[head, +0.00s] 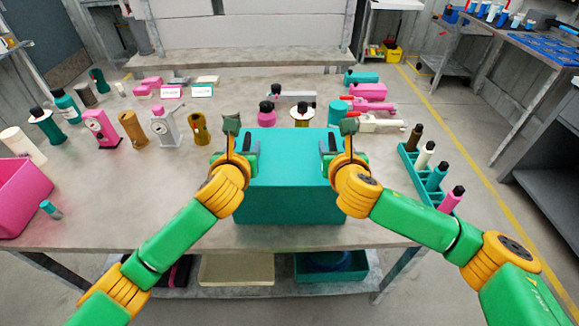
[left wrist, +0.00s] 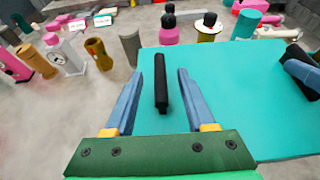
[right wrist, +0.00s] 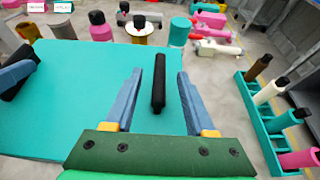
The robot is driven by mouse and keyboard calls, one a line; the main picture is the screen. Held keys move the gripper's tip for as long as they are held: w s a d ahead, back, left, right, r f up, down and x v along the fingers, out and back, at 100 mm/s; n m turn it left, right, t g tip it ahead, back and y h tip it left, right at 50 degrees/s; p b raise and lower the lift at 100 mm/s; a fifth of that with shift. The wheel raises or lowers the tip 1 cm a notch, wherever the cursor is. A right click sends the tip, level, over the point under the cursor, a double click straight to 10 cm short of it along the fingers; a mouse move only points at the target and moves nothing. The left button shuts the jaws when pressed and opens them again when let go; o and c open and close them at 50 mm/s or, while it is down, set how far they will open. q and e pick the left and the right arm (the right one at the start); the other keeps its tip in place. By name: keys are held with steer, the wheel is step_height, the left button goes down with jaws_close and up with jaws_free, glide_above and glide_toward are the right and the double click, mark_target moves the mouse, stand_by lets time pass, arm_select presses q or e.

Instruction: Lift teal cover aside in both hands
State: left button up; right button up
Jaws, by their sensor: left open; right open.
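The teal cover (head: 290,185) is a large box-like shell standing on the table in front of me. It has a black bar handle near each side of its top. In the left wrist view the left handle (left wrist: 160,82) lies between the open fingers of my left gripper (left wrist: 168,82). In the right wrist view the right handle (right wrist: 158,82) lies between the open fingers of my right gripper (right wrist: 160,80), with a gap on each side. My left gripper also shows in the head view (head: 236,152). Whatever is under the cover is hidden.
The grey table (head: 130,200) has bare room left of the cover. A pink bin (head: 22,195) stands at the left edge. A teal rack (head: 415,172) of bottles stands close on the right. Several pump parts, bottles and gauges stand behind and to the left.

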arm_select(q)
steer(key=shift+x, duration=1.1)
arm_select(e)
steer(key=shift+x, duration=1.1)
arm_select(q)
jaws_close()
arm_select(e)
jaws_close()
arm_select(q)
steer(key=shift+r, duration=0.1)
arm_select(e)
steer(key=shift+r, duration=0.1)
